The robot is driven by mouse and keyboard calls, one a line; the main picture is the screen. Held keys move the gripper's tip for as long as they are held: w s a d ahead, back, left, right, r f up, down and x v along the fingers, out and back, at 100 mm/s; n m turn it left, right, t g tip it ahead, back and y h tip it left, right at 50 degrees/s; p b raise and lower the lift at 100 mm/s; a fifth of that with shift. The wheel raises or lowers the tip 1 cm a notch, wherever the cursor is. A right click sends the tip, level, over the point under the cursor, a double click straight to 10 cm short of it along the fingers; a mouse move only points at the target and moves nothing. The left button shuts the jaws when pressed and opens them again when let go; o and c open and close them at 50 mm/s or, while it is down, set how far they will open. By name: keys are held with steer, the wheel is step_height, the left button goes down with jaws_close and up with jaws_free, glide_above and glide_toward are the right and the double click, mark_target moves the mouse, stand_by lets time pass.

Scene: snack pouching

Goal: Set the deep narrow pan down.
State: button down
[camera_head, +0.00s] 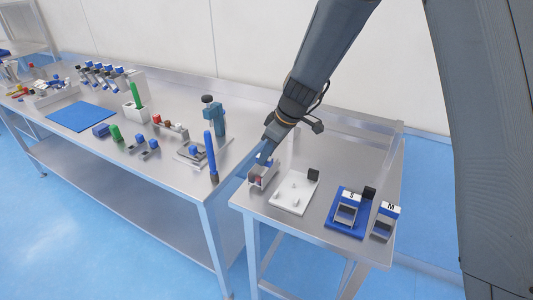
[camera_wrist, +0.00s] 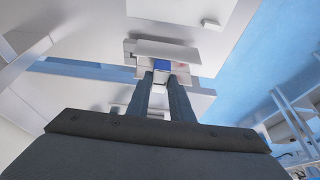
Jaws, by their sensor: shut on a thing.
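The deep narrow pan (camera_head: 259,180) is a small light grey box-like container near the left edge of the right-hand table, beside a white board. Something reddish shows in it. In the wrist view the pan (camera_wrist: 165,48) is at the fingertips, with a blue patch and a small pink-red patch at it. My gripper (camera_head: 263,159) points down and is shut on the pan; its two fingers also show in the wrist view (camera_wrist: 168,82). Whether the pan's underside touches the table cannot be told.
The white board (camera_head: 290,203) with small pegs and a black block (camera_head: 313,174) is just right of the pan. A blue tray (camera_head: 338,226) with a box marked S (camera_head: 347,208) and a box marked M (camera_head: 385,222) stand farther right. The left bench (camera_head: 185,190) holds many items.

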steer(key=shift+f+b, duration=0.6)
steer(key=shift+b, duration=0.15)
steer(key=c, duration=1.5)
jaws_free()
steer(key=b+v, duration=0.2)
steer(key=v, duration=0.5)
steer(key=s+d+f+m+h, duration=0.1)
steer(key=s+d+m, duration=0.3)
steer(key=s+d, duration=0.2)
steer(key=s+d+f+m+h, duration=0.1)
steer(key=s+d+f+m, duration=0.1)
steer(key=s+d+m, duration=0.3)
steer(key=s+d+f+m+h, duration=0.1)
steer(key=s+d+m, duration=0.3)
steer(key=s+d, duration=0.5)
steer(key=shift+d+f+m+h, duration=0.15)
steer(key=shift+d+h, duration=0.1)
steer(key=shift+d, duration=0.55)
steer(key=shift+d+f+m+h, duration=0.15)
steer(key=shift+d+h, duration=0.1)
steer(key=shift+d, duration=0.5)
